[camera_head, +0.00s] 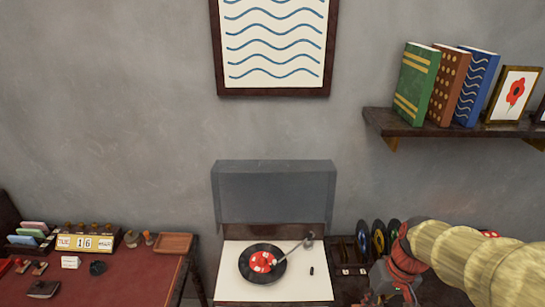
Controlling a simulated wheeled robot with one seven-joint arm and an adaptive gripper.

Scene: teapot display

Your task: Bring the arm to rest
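A record player (228,287) with a white deck and a raised grey lid stands against the wall at the lower middle. A black record (249,272) with a red, white-spotted label lies on it. The thin tonearm (293,250) runs from its pivot at the deck's back right, and its tip is over the record near the label. I cannot tell whether the tip touches the record. My gripper (383,290) is at the lower right, right of the deck and apart from the tonearm. Its fingers are small and partly cut off by the frame's bottom edge.
A rack (347,262) with several coloured records stands right of the player, partly behind my arm. A red-topped desk (130,282) with a calendar and small items is at left. A shelf (400,127) with books is upper right. A small black knob (311,271) sits on the deck.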

